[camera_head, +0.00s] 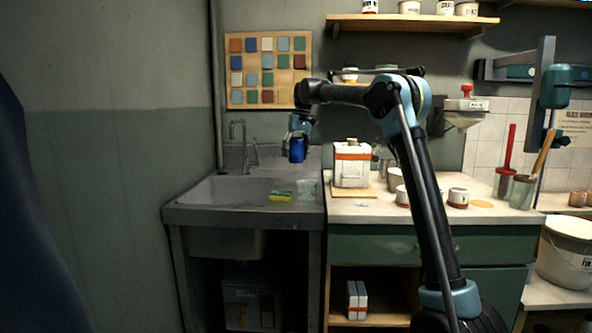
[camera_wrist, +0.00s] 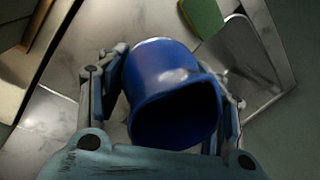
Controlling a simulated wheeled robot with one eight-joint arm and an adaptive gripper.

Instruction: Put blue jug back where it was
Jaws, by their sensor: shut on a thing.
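The blue jug (camera_wrist: 160,75) is between the fingers of my gripper (camera_wrist: 170,90) in the wrist view, with its dark open mouth toward the camera. The fingers touch it on both sides. In the head view my gripper (camera_head: 297,140) hangs down from the arm, and the blue jug (camera_head: 297,150) is held in the air above the right part of the grey sink (camera_head: 228,190). Part of the jug is hidden behind the fingers. What lies right below it is hard to tell.
A yellow-green sponge (camera_head: 280,196) and a clear glass (camera_head: 306,190) are on the sink's right side. A white box with an orange band (camera_head: 351,165) stands on the counter (camera_head: 380,211) close to the right. A faucet (camera_head: 241,140) rises behind the sink.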

